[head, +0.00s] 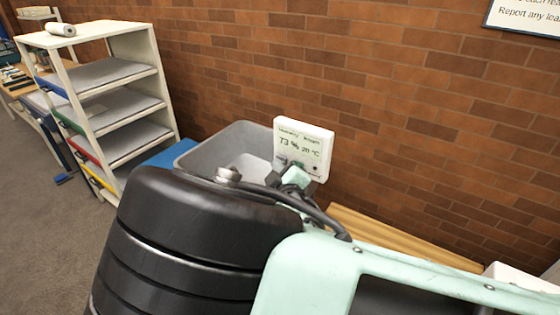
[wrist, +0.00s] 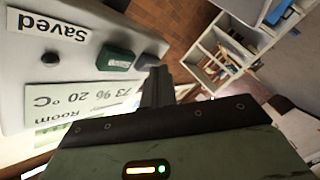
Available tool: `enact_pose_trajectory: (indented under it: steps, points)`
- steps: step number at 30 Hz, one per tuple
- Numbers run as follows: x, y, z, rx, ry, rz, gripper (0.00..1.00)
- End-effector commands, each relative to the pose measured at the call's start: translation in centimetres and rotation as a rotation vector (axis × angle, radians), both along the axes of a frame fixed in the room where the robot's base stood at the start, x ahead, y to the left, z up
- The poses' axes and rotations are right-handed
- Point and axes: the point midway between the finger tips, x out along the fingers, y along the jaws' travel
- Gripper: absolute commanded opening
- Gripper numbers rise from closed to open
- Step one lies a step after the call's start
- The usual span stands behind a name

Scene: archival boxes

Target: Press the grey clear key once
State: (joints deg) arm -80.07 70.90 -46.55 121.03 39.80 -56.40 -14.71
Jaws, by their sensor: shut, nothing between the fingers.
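A white meter (head: 303,148) stands in front of the brick wall in the head view and reads 73 % and 20 °C. In the wrist view the meter (wrist: 20,85) is upside down, with a "Saved" label (wrist: 47,25), a dark round button (wrist: 50,59) and a green key (wrist: 117,59). In the head view my arm partly hides the meter's lower left.
A grey bin (head: 225,145) stands left of the meter. A white shelf unit (head: 120,100) with several trays is farther left, with a white roll (head: 61,29) on top. A wooden board (head: 400,236) lies along the wall on the right. Grey floor (head: 45,225) is open at left.

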Motion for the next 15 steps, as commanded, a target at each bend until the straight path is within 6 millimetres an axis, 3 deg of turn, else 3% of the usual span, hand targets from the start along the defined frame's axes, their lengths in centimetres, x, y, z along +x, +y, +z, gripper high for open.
enact_pose_trajectory:
  steps: [15]
  points:
    - [-1.2, 0.8, 0.0, 0.000, 0.001, -0.001, 0.00]
